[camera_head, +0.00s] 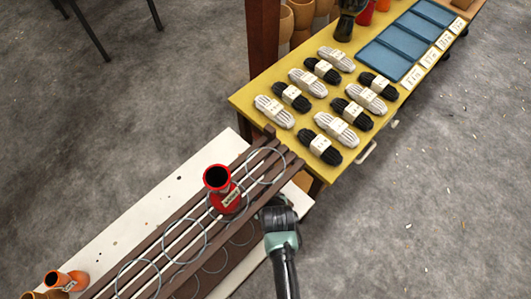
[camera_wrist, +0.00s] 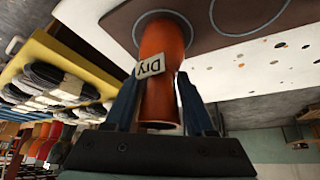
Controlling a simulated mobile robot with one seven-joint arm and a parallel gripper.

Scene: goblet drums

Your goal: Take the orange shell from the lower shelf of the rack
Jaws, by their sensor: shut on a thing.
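An orange shell (camera_wrist: 160,60) with a pale tag reading "Dry" is between the two dark blue fingers of my gripper (camera_wrist: 158,104) in the wrist view. The fingers are shut on its narrower part. Its wider end is against or close to a ringed dark brown board (camera_wrist: 120,22); I cannot tell whether they touch. In the head view my gripper's fingers are hidden beside and under the slatted upper shelf of the rack (camera_head: 190,229), and the held shell is hidden too. A red shell (camera_head: 222,192) with a tag stands on that upper shelf.
The rack stands on a white board (camera_head: 120,225). Other orange drum pieces (camera_head: 65,281) are at its lower left end. A yellow table (camera_head: 262,88) with several rope bundles and blue sheets is behind. A dark post (camera_head: 263,35) rises beside it. Grey floor is open at right.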

